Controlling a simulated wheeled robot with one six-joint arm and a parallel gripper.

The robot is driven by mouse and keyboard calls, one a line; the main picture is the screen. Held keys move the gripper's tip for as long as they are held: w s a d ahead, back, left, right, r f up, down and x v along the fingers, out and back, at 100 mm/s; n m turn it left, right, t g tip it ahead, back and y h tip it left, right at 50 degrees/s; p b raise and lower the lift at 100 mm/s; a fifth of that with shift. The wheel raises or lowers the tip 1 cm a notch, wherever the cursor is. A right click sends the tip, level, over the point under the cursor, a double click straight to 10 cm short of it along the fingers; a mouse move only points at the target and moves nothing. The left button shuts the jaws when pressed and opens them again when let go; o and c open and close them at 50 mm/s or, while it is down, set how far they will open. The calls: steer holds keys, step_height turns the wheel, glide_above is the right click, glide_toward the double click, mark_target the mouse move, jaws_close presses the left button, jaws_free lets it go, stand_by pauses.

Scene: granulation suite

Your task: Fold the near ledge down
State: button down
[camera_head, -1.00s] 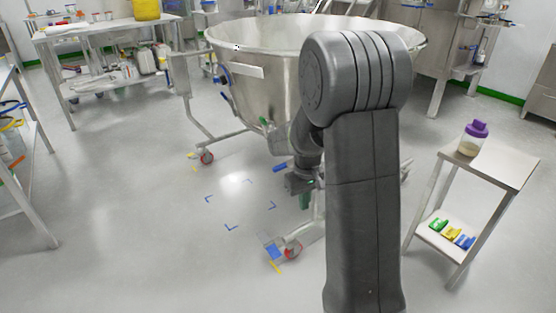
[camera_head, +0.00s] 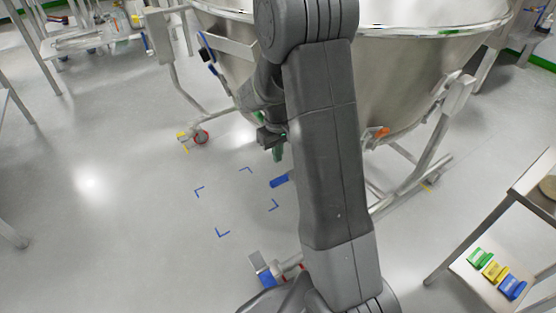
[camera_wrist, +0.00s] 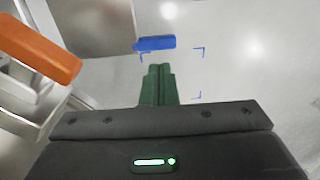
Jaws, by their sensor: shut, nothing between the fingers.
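A large steel bowl (camera_head: 412,75) stands on a wheeled frame behind my arm. Low on it, a blue tab (camera_head: 280,181) sticks out left of my arm above the floor. It also shows in the wrist view (camera_wrist: 155,43), beyond my fingertips and apart from them. A blue plate (camera_head: 265,278) is at the near caster, partly behind my arm. I cannot tell which of these is the near ledge. My gripper (camera_head: 278,152) points down, its green fingers shut and empty; they also show in the wrist view (camera_wrist: 158,85).
An orange handle (camera_head: 378,133) sits on the bowl's lower side and looms at the left of the wrist view (camera_wrist: 40,48). A side table (camera_head: 520,235) with coloured clips stands at right. Blue corner marks (camera_head: 223,233) lie on open floor at left.

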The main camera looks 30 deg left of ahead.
mark_target(277, 178)
steer(key=f+b, duration=0.1)
steer(key=f, duration=0.2)
steer(key=f+b, duration=0.1)
steer(key=f, duration=0.2)
steer(key=f+b, duration=0.1)
steer(key=f, duration=0.2)
steer(key=shift+w+a, duration=0.1)
steer(key=shift+w, duration=0.15)
steer(key=shift+a, duration=0.1)
steer(key=shift+w+a+f+g+h+p, duration=0.15)
steer(key=shift+f+g+h+p, duration=0.35)
steer(key=shift+f+h+p, duration=0.45)
steer(key=s+d+f+g+h, duration=0.2)
steer(key=d+f+h, duration=0.1)
steer(key=f, duration=0.4)
steer(key=s+d+f+g+h, duration=0.2)
steer(key=d+f+h, duration=0.2)
steer(key=d+f, duration=0.2)
steer(key=shift+s+f+b, duration=0.3)
steer(key=shift+f+b, duration=0.05)
steer(key=shift+f, duration=0.75)
steer(key=shift+h, duration=0.25)
steer(key=shift+a, duration=0.1)
